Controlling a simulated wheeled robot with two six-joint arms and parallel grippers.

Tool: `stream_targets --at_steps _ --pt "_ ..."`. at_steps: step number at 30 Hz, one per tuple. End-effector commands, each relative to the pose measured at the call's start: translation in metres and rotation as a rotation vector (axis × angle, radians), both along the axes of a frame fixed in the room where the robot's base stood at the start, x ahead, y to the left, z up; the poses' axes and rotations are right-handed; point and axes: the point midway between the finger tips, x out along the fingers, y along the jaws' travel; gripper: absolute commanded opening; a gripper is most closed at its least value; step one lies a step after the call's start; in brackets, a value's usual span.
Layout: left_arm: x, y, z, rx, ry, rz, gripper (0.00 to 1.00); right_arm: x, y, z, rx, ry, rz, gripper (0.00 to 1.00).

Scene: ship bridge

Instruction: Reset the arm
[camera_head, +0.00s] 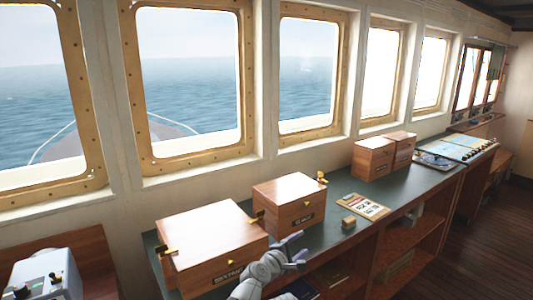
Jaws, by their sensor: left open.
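My left gripper (295,250) shows at the lower middle, in front of the counter's front edge. It is open with nothing between its fingers. Its grey arm comes up from the bottom edge of the view. A large wooden box (212,240) with a dark label stands on the counter just left of the gripper. A second wooden box (290,203) with a label and brass fittings stands behind it. My right gripper is not in view.
The green-topped counter (337,190) runs along the windows. A small wooden block (348,222), a card on a board (363,206), two far boxes (374,158) and a chart panel (463,146) are on it. A grey device (45,278) stands at lower left. The wooden floor (475,240) at right looks clear.

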Motion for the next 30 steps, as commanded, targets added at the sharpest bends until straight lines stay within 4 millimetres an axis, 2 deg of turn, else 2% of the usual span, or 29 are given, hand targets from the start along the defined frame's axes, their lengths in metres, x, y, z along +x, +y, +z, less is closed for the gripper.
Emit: stream_targets --at_steps 8,14,20,24,30 --pt "-0.017 0.016 -0.024 0.22 -0.03 -0.097 0.6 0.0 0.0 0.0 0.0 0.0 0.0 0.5" --pt "-0.038 0.04 -0.055 0.465 -0.043 -0.217 0.6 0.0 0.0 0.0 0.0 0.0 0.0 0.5" --pt "-0.072 0.087 -0.1 0.795 -0.025 -0.406 0.6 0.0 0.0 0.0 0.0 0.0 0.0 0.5" --pt "-0.106 0.135 -0.132 1.037 0.025 -0.576 0.6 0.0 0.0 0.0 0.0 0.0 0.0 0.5" --pt "-0.151 0.197 -0.16 1.272 0.126 -0.798 0.6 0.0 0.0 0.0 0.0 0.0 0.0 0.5"
